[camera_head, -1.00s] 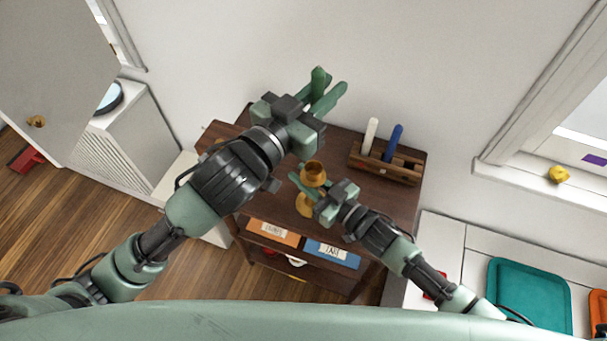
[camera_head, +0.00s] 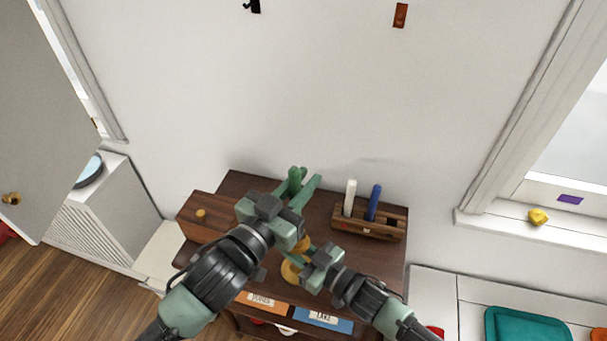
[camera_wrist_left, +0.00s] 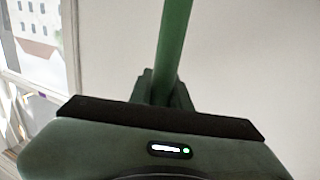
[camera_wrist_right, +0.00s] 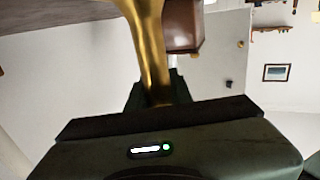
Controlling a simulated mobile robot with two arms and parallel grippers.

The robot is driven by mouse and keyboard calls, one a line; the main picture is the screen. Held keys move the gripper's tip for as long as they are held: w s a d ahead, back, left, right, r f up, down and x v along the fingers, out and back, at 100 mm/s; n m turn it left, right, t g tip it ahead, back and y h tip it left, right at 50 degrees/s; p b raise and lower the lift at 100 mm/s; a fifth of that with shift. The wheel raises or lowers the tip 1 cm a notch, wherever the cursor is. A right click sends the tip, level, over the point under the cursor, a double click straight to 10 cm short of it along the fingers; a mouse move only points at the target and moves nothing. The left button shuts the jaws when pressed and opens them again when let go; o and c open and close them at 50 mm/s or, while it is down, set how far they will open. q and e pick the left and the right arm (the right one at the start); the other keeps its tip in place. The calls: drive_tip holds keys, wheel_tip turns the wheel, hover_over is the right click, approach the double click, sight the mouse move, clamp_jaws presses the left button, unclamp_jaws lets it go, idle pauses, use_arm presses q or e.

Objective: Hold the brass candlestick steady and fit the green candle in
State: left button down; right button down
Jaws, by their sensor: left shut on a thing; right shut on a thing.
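My left gripper (camera_head: 304,182) is shut on the green candle (camera_head: 294,179) above the dark wooden table. The candle also shows upright between the fingers in the left wrist view (camera_wrist_left: 174,45). My right gripper (camera_head: 299,259) is shut on the brass candlestick (camera_head: 290,272), lower and nearer. The candlestick's shaft shows between the fingers in the right wrist view (camera_wrist_right: 152,55). Its top is partly covered by my left gripper in the head view. The candle's lower end is hidden there, so I cannot tell how it sits relative to the socket.
A wooden rack (camera_head: 370,224) holds a white candle (camera_head: 350,198) and a blue candle (camera_head: 374,203) at the table's right back. A wooden box with a knob (camera_head: 204,214) is at the left. Labelled orange (camera_head: 262,301) and blue (camera_head: 323,320) fronts are below.

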use_arm(q)
drive_tip(key=shift+f, duration=0.25)
idle(0.4)
drive_tip(key=shift+f, duration=2.65)
drive_tip(key=c, duration=0.8)
unclamp_jaws()
drive_tip(key=shift+o, duration=0.2)
drive_tip(key=shift+r, duration=0.15)
drive_tip(key=shift+r, duration=2.85)
